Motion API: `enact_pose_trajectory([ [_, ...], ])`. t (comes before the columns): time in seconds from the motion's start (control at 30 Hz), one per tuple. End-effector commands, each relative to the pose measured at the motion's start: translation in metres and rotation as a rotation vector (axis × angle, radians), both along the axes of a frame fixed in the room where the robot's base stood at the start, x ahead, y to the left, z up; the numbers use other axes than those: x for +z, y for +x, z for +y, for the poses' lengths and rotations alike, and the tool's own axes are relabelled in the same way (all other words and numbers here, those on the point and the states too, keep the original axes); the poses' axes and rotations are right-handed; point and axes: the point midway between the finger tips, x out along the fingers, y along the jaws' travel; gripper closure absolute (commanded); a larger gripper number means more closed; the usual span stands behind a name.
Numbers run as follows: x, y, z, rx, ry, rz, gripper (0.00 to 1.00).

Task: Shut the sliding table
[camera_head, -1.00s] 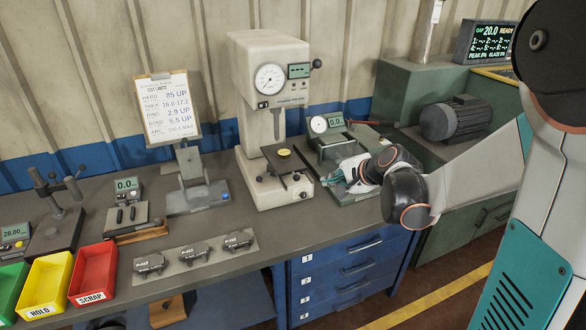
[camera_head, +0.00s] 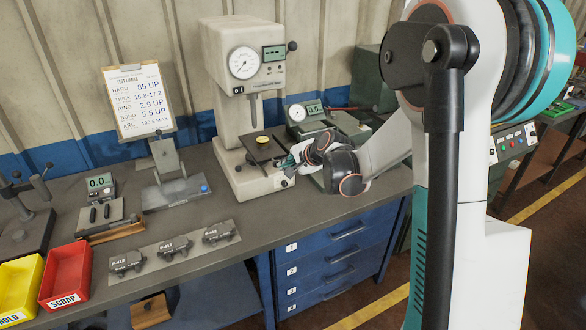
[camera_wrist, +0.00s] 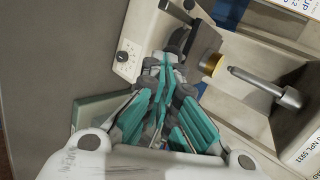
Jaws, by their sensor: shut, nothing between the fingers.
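The large cream tester (camera_head: 228,100) has a dark flat table plate (camera_head: 268,153) jutting out at its front, with a small yellow disc (camera_head: 262,139) on it. The plate also shows in the wrist view (camera_wrist: 206,42), with the yellow disc (camera_wrist: 213,64) near its edge and a metal plunger (camera_wrist: 265,86) beside that. My gripper (camera_head: 288,161) is at the plate's right side, its teal fingers (camera_wrist: 166,64) shut and empty. The tips are close to the plate; I cannot tell whether they touch. My wrist hides part of the device behind.
A smaller green gauge (camera_head: 312,112) stands right behind my gripper. A clipboard stand (camera_head: 178,190) is left of the tester. Blue drawers (camera_head: 345,250) are below.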

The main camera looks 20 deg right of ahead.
Motion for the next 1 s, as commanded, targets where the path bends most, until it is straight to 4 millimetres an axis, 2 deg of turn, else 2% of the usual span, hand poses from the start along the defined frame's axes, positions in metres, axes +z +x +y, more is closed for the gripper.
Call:
enact_pose_trajectory([
  [0.4,0.0,0.005,0.001,0.0,0.0,0.0,1.0],
  [0.47,0.0,0.013,0.001,0.001,-0.001,0.0,1.0],
  [0.7,0.0,0.065,0.005,0.001,0.0,-0.001,1.0],
  [0.8,0.0,0.079,0.006,0.0,0.0,0.0,1.0],
  [1.0,0.0,0.086,0.006,-0.001,-0.001,0.0,1.0],
])
